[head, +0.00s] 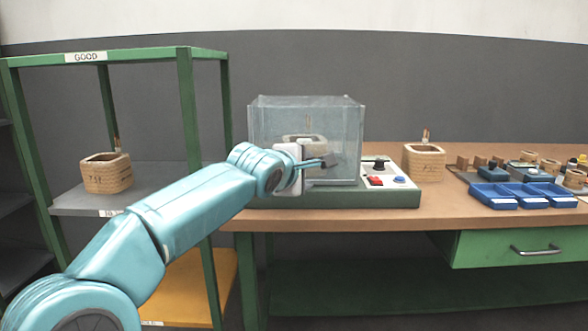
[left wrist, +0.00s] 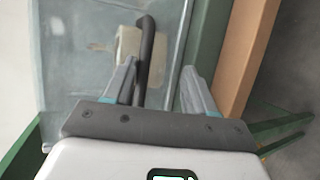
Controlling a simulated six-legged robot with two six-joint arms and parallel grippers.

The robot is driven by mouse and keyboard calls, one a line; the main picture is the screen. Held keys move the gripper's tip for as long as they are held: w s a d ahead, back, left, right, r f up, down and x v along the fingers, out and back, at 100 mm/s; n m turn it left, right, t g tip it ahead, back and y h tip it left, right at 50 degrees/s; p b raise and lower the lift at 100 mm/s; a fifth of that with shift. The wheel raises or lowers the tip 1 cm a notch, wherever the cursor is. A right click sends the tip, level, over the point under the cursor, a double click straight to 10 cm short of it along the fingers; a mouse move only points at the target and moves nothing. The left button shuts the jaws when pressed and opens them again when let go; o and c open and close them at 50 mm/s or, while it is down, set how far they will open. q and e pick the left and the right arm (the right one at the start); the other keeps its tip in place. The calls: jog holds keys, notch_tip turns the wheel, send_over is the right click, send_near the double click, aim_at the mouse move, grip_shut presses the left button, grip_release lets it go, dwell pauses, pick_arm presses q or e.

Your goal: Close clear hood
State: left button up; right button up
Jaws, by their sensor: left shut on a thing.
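The clear hood (head: 275,118) is a see-through box on the green-based test unit (head: 345,198) on the bench. It stands upright over a wooden coil (head: 305,146), with its lower edge at or very near the base. My left gripper (head: 322,163) is at the front of the hood, shut on its dark handle. In the left wrist view my left gripper (left wrist: 160,68) has the dark handle (left wrist: 147,45) between its fingers, close to the left finger. The hood panel (left wrist: 80,70) and the blurred coil (left wrist: 128,50) show behind. My right gripper is not in view.
Another coil (head: 424,162) and blue trays (head: 520,196) are farther right. A green shelf (head: 185,110) marked GOOD, holding a coil (head: 106,172), stands left.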

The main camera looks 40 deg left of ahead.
pick_arm(q)
jog(key=v, duration=1.6)
jog(key=shift+s, duration=0.1)
